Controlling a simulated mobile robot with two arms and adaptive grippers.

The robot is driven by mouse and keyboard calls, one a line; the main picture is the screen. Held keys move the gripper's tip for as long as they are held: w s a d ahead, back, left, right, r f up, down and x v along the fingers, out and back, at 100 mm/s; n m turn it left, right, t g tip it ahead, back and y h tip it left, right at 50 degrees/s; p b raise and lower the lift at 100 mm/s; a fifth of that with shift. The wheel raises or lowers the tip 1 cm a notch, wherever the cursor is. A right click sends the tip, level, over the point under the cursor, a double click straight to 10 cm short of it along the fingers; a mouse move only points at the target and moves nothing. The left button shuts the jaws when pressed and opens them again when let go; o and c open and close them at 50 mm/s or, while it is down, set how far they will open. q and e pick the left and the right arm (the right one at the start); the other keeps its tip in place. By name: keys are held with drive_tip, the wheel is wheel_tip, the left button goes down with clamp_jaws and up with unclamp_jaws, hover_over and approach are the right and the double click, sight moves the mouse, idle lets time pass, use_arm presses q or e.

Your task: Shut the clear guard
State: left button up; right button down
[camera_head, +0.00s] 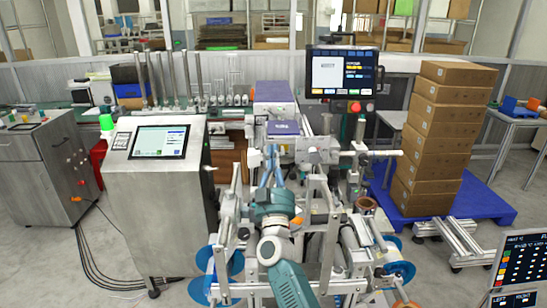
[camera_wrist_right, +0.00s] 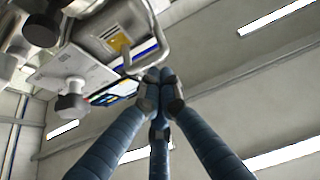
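My right gripper (camera_head: 272,160) reaches up to the front of the machine in the middle of the head view. In the right wrist view its blue fingers (camera_wrist_right: 160,82) come together at the tips. A bent metal loop handle (camera_wrist_right: 162,42) shows just beyond the fingertips. I cannot tell whether they touch it, and nothing is clearly held between them. I cannot make out the clear guard for certain in either view. My left gripper is not in view.
A steel cabinet with a screen (camera_head: 160,142) stands left of the machine. A monitor (camera_head: 342,75) hangs above right. Stacked cartons (camera_head: 436,135) stand on a blue pallet (camera_head: 480,202) at right. Blue-rimmed reels (camera_head: 398,270) sit low on the machine. Cables lie on the floor at left.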

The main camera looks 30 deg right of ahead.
wheel_tip(320, 180, down, 10)
drive_tip(key=b, duration=0.6)
drive_tip(key=shift+r, duration=0.35)
wheel_tip(320, 180, up, 4)
drive_tip(key=p, duration=0.4)
drive_tip(key=b+v, duration=0.4)
drive_tip(key=v, duration=0.7)
